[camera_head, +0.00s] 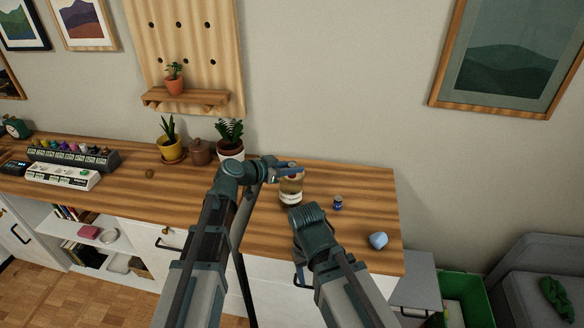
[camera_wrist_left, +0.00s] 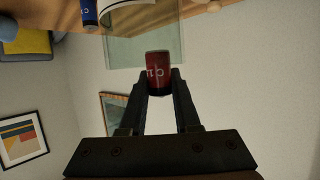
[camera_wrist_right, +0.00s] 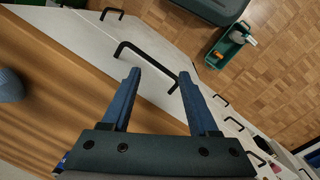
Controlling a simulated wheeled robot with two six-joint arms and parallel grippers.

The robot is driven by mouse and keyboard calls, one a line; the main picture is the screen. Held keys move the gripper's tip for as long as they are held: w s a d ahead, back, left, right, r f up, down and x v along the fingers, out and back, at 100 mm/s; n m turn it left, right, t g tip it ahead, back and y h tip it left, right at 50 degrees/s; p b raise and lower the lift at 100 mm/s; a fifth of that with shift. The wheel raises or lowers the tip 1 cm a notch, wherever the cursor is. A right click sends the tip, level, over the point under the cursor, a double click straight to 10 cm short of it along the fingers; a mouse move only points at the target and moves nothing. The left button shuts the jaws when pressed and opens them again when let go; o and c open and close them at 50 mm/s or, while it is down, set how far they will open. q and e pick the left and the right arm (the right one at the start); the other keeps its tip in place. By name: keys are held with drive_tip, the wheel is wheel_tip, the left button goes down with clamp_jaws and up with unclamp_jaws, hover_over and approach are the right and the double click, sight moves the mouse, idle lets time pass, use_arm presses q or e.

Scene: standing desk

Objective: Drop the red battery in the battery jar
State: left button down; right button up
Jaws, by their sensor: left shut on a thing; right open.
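The red battery (camera_wrist_left: 158,72) is clamped upright between the fingertips of my left gripper (camera_wrist_left: 158,88) in the left wrist view. In the head view my left gripper (camera_head: 292,168) is at the top of the battery jar (camera_head: 290,196), a clear jar with a pale label on the wooden desk. The gripper partly covers the jar's mouth, and I cannot tell whether the battery is over or inside the rim. My right gripper (camera_wrist_right: 160,82) is open and empty near the desk's front edge, with drawer handles and floor beyond it.
A blue battery (camera_head: 337,203) stands right of the jar. A light blue object (camera_head: 378,240) lies near the desk's right front corner. Potted plants (camera_head: 230,140) stand at the back, left of the jar. The desk's right end is mostly clear.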

idle(0.4)
use_arm(q)
drive_tip(key=c, duration=0.5)
unclamp_jaws()
drive_tip(key=shift+c, duration=0.2)
drive_tip(key=shift+s+a, duration=0.1)
drive_tip(key=p+v, duration=0.5)
drive_tip(key=v, duration=0.8)
drive_tip(key=shift+s+a, duration=0.15)
drive_tip(key=shift+a, duration=0.15)
